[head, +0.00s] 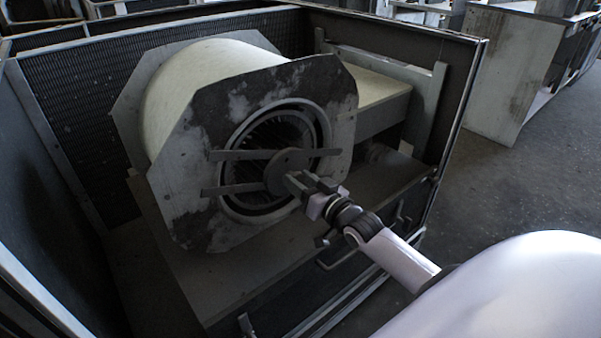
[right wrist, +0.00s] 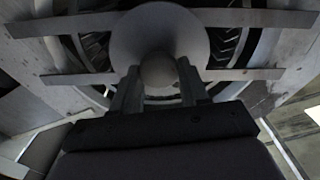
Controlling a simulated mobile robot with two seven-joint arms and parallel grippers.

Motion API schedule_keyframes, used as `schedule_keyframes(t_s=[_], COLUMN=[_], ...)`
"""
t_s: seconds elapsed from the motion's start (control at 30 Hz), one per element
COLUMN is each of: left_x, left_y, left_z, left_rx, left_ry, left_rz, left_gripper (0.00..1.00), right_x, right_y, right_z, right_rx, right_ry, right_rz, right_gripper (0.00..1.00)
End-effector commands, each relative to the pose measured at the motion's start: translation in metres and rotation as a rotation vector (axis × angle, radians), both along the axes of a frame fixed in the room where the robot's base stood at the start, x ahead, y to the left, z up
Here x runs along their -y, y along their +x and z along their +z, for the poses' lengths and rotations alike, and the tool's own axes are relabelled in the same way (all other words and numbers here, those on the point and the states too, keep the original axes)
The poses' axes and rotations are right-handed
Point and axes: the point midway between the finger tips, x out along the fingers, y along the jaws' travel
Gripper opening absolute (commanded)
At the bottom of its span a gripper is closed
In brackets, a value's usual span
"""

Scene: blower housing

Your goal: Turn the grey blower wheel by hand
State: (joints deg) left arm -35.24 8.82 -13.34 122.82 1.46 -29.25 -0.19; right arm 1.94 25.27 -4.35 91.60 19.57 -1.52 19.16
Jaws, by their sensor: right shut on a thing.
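The blower housing (head: 200,100) is a pale drum with a dark, stained front plate. The grey blower wheel (head: 258,140) sits inside its round opening, and its vanes also show in the right wrist view (right wrist: 95,45). A round hub disc (head: 287,165) lies at the centre, in front of two flat bars. My right gripper (head: 296,181) is at the hub. In the right wrist view its two fingers (right wrist: 158,90) are shut on the rounded hub end (right wrist: 158,70), one on each side. My left gripper is in neither view.
The housing stands in an open metal cabinet with a tall left wall (head: 50,200) and a right wall (head: 460,110). A low front rail (head: 345,295) runs below my right arm. Bare floor (head: 530,180) lies to the right, with another cabinet (head: 515,75) behind.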

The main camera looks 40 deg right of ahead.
Motion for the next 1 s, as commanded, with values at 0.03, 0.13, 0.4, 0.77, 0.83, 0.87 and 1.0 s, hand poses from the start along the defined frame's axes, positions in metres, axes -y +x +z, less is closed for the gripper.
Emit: schedule_keyframes(t_s=[0.03, 0.13, 0.4, 0.77, 0.83, 0.87, 1.0], left_x=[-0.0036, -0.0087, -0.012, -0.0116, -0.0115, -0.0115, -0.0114], left_y=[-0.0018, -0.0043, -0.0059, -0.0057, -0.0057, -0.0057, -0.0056], left_z=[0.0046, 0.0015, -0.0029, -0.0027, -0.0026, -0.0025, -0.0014], left_rx=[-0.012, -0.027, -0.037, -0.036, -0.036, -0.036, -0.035], left_ry=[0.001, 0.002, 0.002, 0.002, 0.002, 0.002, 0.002], left_rz=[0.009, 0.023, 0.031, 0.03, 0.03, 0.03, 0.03], left_gripper=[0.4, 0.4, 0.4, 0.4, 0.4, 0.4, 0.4], right_x=[-0.0003, 0.0, 0.0004, 0.0003, 0.0004, 0.0004, 0.0007], right_y=[0.0, 0.0, 0.0, 0.0, 0.0, 0.0, -0.0024], right_z=[0.0051, 0.0036, -0.0002, -0.0003, -0.0003, -0.0003, -0.0003], right_rx=[-0.006, -0.012, -0.015, -0.014, -0.015, -0.015, -0.016], right_ry=[0.043, 0.122, 0.19, 0.187, 0.187, 0.187, 0.187], right_rz=[0.001, 0.0, 0.001, 0.001, 0.0, 0.0, 0.0], right_gripper=[0.0, 0.0, 0.0, 0.68, 0.68, 0.68, 0.68])
